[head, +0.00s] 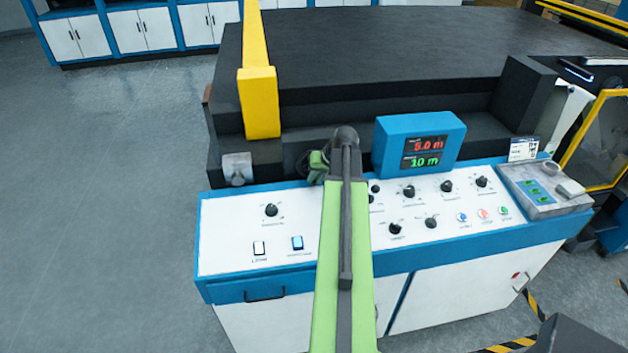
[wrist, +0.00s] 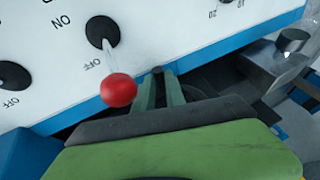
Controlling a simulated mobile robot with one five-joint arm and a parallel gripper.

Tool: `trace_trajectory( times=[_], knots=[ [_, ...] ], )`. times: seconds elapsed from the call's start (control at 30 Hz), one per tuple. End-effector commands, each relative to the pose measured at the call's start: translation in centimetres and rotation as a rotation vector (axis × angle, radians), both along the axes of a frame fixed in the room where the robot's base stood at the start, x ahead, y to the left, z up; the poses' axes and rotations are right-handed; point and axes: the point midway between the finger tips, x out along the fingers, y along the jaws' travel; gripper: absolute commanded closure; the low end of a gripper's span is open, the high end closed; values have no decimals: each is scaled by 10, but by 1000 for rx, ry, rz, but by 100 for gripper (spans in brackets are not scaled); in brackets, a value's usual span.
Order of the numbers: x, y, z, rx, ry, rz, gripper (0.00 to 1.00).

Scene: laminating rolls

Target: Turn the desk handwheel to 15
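The control desk (head: 255,240) has a white sloping top with several black knobs, and I cannot tell which is the handwheel. A display on it (head: 418,145) reads 5.0 m in red and 10 m in green. In the wrist view a knob with numbers around it (wrist: 225,2) is cut off at the top edge. My gripper (head: 305,163) is partly hidden by my arm at the desk's back edge. In the wrist view its green fingers (wrist: 160,82) stand a little apart, with nothing clearly held between them.
A red-balled lever (wrist: 118,90) marked ON and OFF stands close to my fingers. A yellow post (head: 259,100) and a black machine bed (head: 400,50) rise behind the desk. Open floor lies left.

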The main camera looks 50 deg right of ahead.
Motion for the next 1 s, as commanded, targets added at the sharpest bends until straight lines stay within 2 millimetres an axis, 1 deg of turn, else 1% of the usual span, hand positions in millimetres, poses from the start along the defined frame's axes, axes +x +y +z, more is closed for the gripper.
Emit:
trace_trajectory(
  times=[0.07,0.27,0.5,0.73,0.77,0.8,0.9,0.93,1.0],
  knots=[
    [0,0,0,0,0,0,100],
    [0,0,0,0,0,0,100],
    [-2,-2,1,-80,69,0,100],
    [-3,-3,0,-84,71,-1,100],
    [-3,-3,0,-84,71,-1,83],
    [-3,-3,0,-84,71,-1,78],
    [-3,-3,0,-84,71,-2,65],
    [-3,-3,0,-84,71,-2,63],
    [-3,-3,0,-84,71,-2,63]
  ],
)
